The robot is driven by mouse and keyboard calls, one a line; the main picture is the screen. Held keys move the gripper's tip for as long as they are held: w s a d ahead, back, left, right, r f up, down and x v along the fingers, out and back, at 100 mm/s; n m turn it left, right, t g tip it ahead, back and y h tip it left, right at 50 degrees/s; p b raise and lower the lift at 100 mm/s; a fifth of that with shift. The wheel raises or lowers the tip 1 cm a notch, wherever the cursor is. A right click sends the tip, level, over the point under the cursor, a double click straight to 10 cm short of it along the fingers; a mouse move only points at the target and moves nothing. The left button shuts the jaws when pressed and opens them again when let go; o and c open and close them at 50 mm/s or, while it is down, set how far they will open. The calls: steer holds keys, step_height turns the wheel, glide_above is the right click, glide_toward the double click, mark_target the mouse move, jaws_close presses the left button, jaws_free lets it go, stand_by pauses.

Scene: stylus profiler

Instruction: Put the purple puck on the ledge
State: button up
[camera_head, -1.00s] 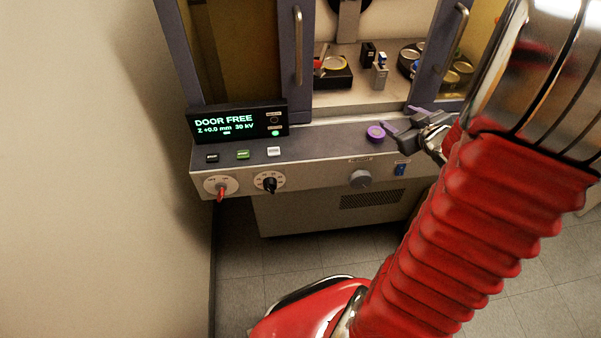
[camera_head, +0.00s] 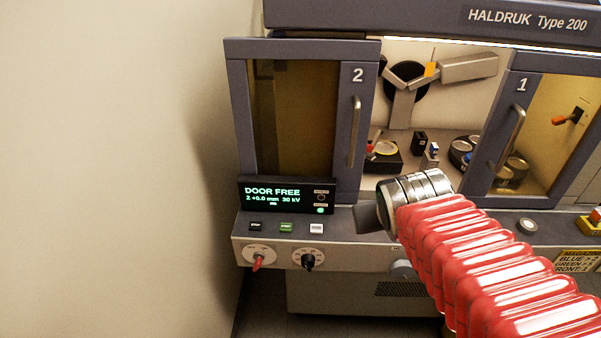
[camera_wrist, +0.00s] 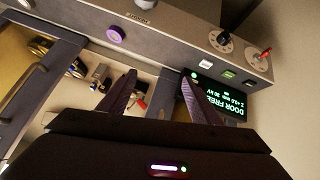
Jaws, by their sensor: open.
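The ledge (camera_head: 345,226) runs along the front of the machine below the doors. My gripper (camera_head: 368,215) is over the ledge in the head view, to the right of the buttons, and only partly visible. In the wrist view my gripper (camera_wrist: 158,85) is open, with nothing between its two fingers, and the puck is apart from them.
The display box (camera_head: 287,196) stands on the ledge at the left, behind several buttons (camera_head: 286,227). Door 2 (camera_head: 303,120) and door 1 (camera_head: 550,130) flank an open gap. Inside stand a black holder (camera_head: 384,157) and a carousel (camera_head: 461,153). A wall is close on the left.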

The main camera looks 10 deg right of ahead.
steer(key=s+a+n+g+y, duration=0.1)
steer(key=s+a+y, duration=0.2)
steer(key=s+a, duration=0.5)
steer(key=a, duration=0.3)
steer(key=shift+s+a+g, duration=0.15)
steer(key=shift+a+g, duration=0.05)
steer(key=shift+g, duration=0.2)
stand_by(0.3)
